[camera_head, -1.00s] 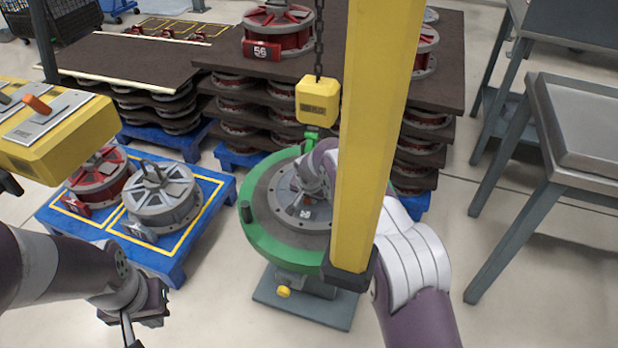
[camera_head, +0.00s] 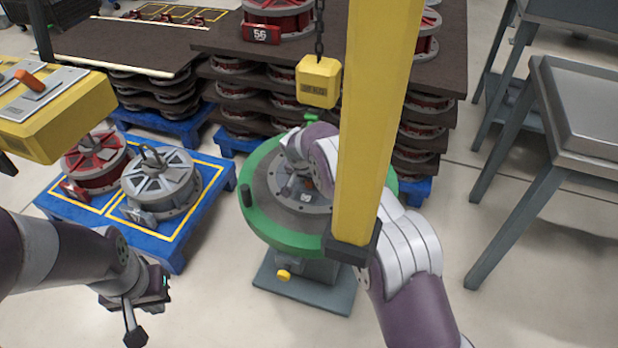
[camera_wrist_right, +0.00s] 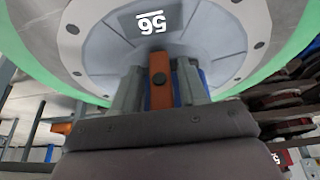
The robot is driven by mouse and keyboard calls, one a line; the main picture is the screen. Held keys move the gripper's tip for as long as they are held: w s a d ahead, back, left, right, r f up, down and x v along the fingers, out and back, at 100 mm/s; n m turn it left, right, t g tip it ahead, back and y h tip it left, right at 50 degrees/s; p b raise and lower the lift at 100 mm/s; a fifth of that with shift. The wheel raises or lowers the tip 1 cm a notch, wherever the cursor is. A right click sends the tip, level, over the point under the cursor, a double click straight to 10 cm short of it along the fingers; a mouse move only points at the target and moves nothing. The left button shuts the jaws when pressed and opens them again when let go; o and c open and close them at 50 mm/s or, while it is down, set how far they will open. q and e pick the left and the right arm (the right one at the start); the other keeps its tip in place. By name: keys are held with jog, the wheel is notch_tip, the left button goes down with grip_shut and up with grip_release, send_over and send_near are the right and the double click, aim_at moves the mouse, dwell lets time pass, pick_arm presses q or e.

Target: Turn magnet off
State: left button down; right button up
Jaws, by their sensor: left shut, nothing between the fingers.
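My left gripper (camera_head: 133,325) is shut and empty over the floor at lower left, away from the disc.
A yellow hoist block (camera_head: 318,82) hangs on a chain above the disc's far side. A yellow post (camera_head: 375,110) crosses in front. A yellow control box (camera_head: 60,115) with an orange lever is at left. Blue pallets with wheel parts (camera_head: 160,185) stand behind it; grey tables (camera_head: 580,110) are at right.

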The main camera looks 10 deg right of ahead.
jog(key=p+v, duration=0.1)
jog(key=v, duration=0.2)
jog(key=shift+w, duration=0.15)
jog(key=s+a, duration=0.7)
jog(key=s, duration=0.3)
